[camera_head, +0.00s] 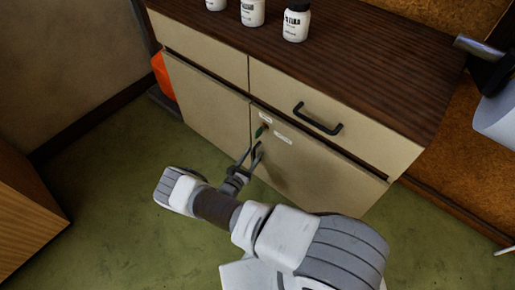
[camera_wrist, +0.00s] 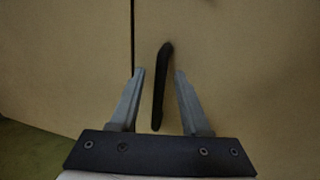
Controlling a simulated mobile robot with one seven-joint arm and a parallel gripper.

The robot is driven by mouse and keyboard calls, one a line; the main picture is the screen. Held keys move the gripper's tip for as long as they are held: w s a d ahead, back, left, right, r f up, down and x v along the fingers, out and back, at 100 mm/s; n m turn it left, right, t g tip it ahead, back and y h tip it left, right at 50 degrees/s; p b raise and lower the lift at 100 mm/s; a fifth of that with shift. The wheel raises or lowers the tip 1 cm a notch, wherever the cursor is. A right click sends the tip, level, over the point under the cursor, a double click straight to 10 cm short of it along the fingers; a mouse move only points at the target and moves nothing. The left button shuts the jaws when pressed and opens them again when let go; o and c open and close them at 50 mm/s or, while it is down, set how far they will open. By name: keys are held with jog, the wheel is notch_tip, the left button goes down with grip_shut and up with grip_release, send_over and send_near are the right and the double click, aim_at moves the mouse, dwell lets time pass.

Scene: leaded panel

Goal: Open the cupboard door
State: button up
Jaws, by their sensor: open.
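The cupboard has a cream front and a dark wood top (camera_head: 360,60). Its right-hand door (camera_head: 320,170) is shut, flush with the front. A dark vertical handle is near that door's left edge; it shows clearly in the wrist view (camera_wrist: 162,88). My gripper (camera_head: 250,155) is at the handle, jaws open. In the wrist view my two fingers (camera_wrist: 158,100) stand either side of the handle, apart from it. I cannot tell how deep the handle sits between them.
A drawer with a black bar handle (camera_head: 318,119) is above the door. Several white bottles (camera_head: 296,22) stand on the top. An orange object (camera_head: 163,75) is at the cupboard's left side, and a wooden box or cabinet (camera_head: 25,215) is at far left. Green floor (camera_head: 110,150) is clear between them.

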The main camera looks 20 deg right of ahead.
jog(key=shift+w+d, duration=0.45)
jog(key=shift+w, duration=0.05)
grip_shut()
dwell(1.3)
